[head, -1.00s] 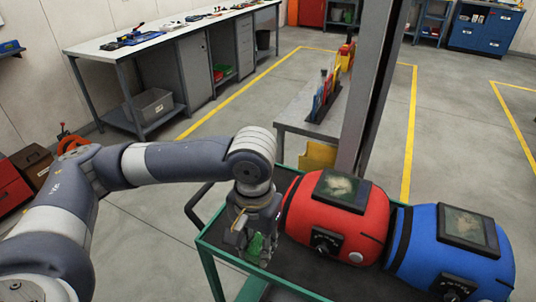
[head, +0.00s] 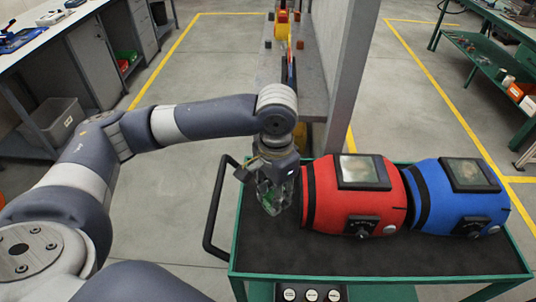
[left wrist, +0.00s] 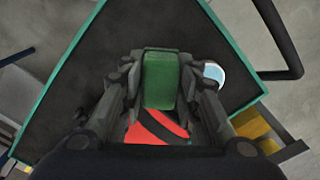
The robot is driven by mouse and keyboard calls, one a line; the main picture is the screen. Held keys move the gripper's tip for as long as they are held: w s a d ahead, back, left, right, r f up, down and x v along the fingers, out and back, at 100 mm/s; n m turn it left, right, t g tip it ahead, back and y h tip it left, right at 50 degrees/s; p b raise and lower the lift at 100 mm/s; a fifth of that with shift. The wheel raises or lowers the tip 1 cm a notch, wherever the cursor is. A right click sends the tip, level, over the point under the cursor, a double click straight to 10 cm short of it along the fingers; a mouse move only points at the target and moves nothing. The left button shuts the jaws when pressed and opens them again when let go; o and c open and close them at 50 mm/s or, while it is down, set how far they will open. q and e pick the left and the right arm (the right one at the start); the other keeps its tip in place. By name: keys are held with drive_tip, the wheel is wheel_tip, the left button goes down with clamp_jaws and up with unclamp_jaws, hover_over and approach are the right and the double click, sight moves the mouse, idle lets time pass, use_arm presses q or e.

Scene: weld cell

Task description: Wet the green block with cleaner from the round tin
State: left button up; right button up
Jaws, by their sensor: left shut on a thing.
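My left gripper (head: 270,205) is shut on the green block (left wrist: 160,80) and holds it over the left end of the dark cart top. In the head view only small bits of the green block (head: 267,198) show between the fingers. The left wrist view shows it upright in the picture between both fingers (left wrist: 160,90). A round pale white-and-blue thing (left wrist: 213,74), probably the round tin, shows beside the right finger in the wrist view, partly covered by it. I cannot make it out in the head view. My right gripper is not in view.
A red welding helmet (head: 395,195) lies close right of my gripper, with a blue one (head: 425,190) beyond it. The green-rimmed cart (head: 380,275) has bare room in front. A grey post (head: 355,75) and a bench (head: 310,90) stand behind.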

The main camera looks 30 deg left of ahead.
use_arm(q)
drive_tip(key=w+a+f+m+p, duration=0.1)
drive_tip(key=w+a+m+p, duration=0.1)
drive_tip(key=m, duration=0.3)
drive_tip(key=w+a+f+m+p, duration=0.2)
drive_tip(key=w+m+p, duration=0.2)
drive_tip(key=w+m, duration=0.1)
drive_tip(key=w+a+f+m+p, duration=0.2)
drive_tip(key=w+a+m+p, duration=0.1)
drive_tip(key=m, duration=0.4)
drive_tip(key=shift+w+a+f, duration=0.1)
drive_tip(key=shift+w, duration=0.15)
wheel_tip(320, 180, down, 4)
drive_tip(key=b, duration=0.5)
drive_tip(key=shift+f, duration=0.15)
drive_tip(key=shift+f, duration=0.45)
idle(0.5)
drive_tip(key=shift+s+f, duration=0.1)
idle(2.0)
